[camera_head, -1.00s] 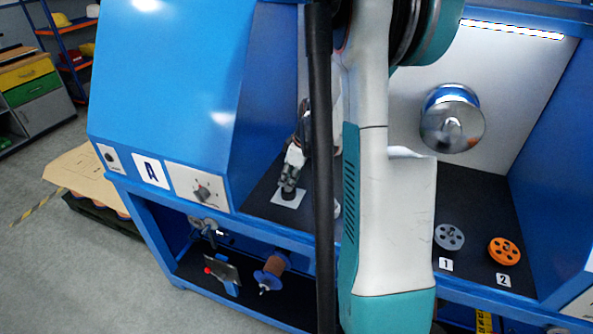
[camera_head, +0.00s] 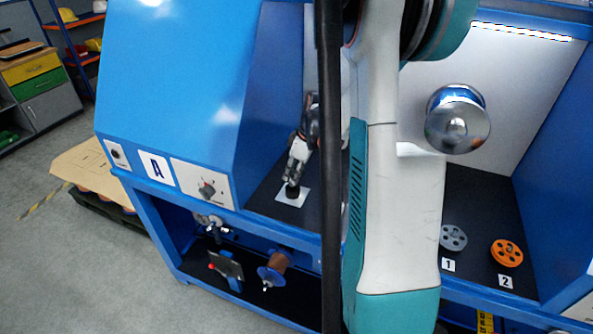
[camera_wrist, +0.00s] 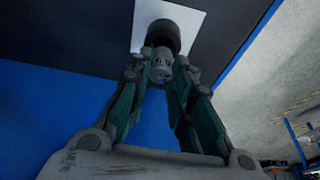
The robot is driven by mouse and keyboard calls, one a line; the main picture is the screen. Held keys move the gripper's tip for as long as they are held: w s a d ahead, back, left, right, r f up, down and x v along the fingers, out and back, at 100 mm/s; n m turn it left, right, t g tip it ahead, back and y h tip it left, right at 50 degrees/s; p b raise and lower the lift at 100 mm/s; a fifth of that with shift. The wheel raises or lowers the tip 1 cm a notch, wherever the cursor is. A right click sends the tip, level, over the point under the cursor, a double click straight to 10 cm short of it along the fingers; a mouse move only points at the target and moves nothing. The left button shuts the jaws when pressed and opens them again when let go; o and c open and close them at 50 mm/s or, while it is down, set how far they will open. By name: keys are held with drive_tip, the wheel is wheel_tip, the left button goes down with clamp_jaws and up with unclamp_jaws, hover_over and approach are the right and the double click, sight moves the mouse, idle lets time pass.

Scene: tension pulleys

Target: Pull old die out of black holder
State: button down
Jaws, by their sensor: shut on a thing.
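The black holder (camera_wrist: 163,35) is a short dark cylinder on a white square plate (camera_wrist: 199,22) at the top of the wrist view. The old die (camera_wrist: 161,66) is a small grey metal cylinder at the holder, between my fingertips. My gripper (camera_wrist: 161,72) is shut on the die. I cannot tell how deep the die sits in the holder. In the head view the holder (camera_head: 292,191) and plate (camera_head: 291,200) are on the dark shelf, with my gripper (camera_head: 294,178) just above. The die itself is hidden there.
A grey pulley (camera_head: 453,237) and an orange pulley (camera_head: 507,253) lie on the shelf at right. A shiny metal drum (camera_head: 458,120) sticks out of the back wall. Blue machine walls close in both sides. A spool (camera_head: 274,268) stands on the lower shelf.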

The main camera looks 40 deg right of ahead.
drive_tip(key=shift+r, duration=0.1)
idle(0.3)
drive_tip(key=shift+r+p, duration=1.3)
drive_tip(key=shift+r, duration=0.65)
